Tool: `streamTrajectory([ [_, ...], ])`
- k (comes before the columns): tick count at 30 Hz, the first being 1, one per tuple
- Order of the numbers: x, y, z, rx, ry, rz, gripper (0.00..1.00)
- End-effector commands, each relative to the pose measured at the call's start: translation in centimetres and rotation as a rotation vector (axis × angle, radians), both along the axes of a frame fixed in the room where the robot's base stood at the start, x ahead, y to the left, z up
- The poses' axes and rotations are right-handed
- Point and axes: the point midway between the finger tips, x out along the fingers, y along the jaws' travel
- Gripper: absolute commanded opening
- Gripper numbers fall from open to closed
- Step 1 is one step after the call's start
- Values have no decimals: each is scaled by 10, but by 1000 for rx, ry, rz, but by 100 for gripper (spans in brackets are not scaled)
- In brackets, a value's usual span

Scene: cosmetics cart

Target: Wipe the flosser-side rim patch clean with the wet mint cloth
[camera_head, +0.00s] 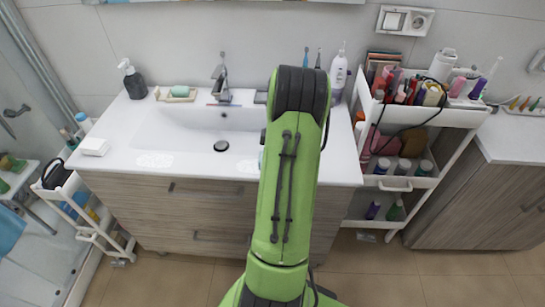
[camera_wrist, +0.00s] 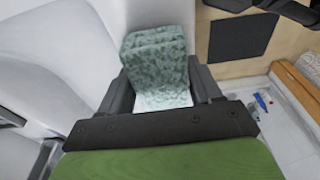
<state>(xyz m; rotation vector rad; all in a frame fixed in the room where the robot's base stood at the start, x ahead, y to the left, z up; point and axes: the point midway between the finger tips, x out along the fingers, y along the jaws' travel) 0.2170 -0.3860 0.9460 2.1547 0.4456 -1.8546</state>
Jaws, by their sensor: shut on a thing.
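The mint cloth (camera_wrist: 154,58) is a mottled green folded block between the two fingers of my gripper (camera_wrist: 162,82) in the wrist view. My gripper is shut on it. A pale area shows just below the cloth; I cannot tell whether the cloth touches the surface there. In the head view my green arm hides the gripper. One whitish speckled patch (camera_head: 153,159) lies on the front left rim of the white sink top (camera_head: 115,125), and another patch (camera_head: 247,166) lies on the front rim just left of my arm. A tall white device, possibly the flosser (camera_head: 338,73), stands at the back right.
A dark soap bottle (camera_head: 133,82), a soap dish (camera_head: 176,97) and the faucet (camera_head: 221,80) stand along the back. A white box (camera_head: 95,146) sits at the left corner. A crowded white cart (camera_head: 432,117) stands close on the right. The basin is empty.

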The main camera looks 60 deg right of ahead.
Motion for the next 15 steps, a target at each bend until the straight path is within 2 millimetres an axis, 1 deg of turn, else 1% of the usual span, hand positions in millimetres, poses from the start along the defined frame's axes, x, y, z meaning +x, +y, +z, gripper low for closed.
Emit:
streamTrajectory([
  [15, 0, 0, -9, 0, 0, 0, 40],
])
